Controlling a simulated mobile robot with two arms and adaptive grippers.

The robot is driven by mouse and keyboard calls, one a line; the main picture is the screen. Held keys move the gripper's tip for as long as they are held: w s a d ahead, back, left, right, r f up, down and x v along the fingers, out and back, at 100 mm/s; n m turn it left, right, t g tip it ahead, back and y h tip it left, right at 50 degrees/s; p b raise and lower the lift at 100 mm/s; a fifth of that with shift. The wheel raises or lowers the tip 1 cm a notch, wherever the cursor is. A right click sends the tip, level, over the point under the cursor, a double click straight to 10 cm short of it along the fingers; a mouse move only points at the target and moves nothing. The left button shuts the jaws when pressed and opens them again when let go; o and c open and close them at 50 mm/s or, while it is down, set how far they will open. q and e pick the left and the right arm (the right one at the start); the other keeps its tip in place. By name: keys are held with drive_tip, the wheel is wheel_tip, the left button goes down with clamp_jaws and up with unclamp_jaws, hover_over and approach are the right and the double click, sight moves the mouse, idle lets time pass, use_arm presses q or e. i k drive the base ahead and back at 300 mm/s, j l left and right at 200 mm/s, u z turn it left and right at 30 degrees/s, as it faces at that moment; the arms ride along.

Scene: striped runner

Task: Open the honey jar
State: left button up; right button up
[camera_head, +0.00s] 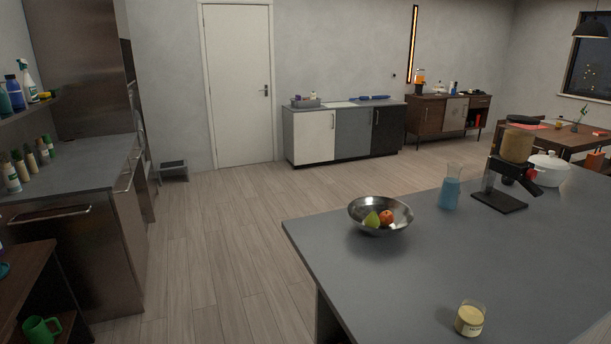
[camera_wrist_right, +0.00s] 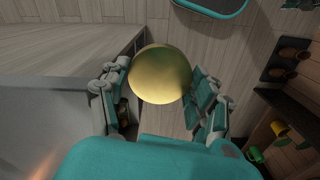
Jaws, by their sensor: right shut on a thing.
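In the right wrist view, my right gripper (camera_wrist_right: 160,92) has its teal and grey fingers on either side of a round, smooth gold lid (camera_wrist_right: 160,72). The gripper is shut on it. The lid faces the camera and hides what is beneath it, so I cannot tell whether the honey jar is attached. Floor shows around the lid, beside a grey counter. Neither gripper shows in the head view. A small glass jar with pale yellow contents and a label (camera_head: 469,320) stands near the front of the grey counter; I cannot tell whether it is honey or a candle.
The grey counter (camera_head: 400,270) holds a metal bowl with fruit (camera_head: 358,222), a blue-filled flask (camera_head: 450,188), a black appliance (camera_head: 500,198) and a white pot (camera_head: 548,172). Its middle is clear. A shelf with a green mug (camera_head: 40,330) stands at left.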

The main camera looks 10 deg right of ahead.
sight(470, 317)
drive_tip(key=l+u, duration=0.15)
drive_tip(key=u, duration=0.3)
drive_tip(key=k+l+u, duration=0.15)
drive_tip(key=u, duration=0.25)
drive_tip(key=k+l+u, duration=0.1)
drive_tip(key=u, duration=0.35)
drive_tip(key=k+u, duration=0.1)
drive_tip(key=u, duration=0.35)
drive_tip(key=k+l+u, duration=0.1)
drive_tip(key=u, duration=0.3)
drive_tip(key=k+l+u, duration=0.25)
drive_tip(key=k+u, duration=0.15)
drive_tip(key=k+l+u, duration=0.1)
drive_tip(key=k+u, duration=0.75)
drive_tip(key=k+l+z, duration=0.1)
drive_tip(key=k+z, duration=0.3)
drive_tip(key=k, duration=0.15)
drive_tip(key=k+l+z, duration=0.25)
drive_tip(key=k+z, duration=0.15)
drive_tip(key=k, duration=0.15)
drive_tip(key=k+l+z, duration=0.4)
drive_tip(key=k+l, duration=0.05)
drive_tip(key=k, duration=0.05)
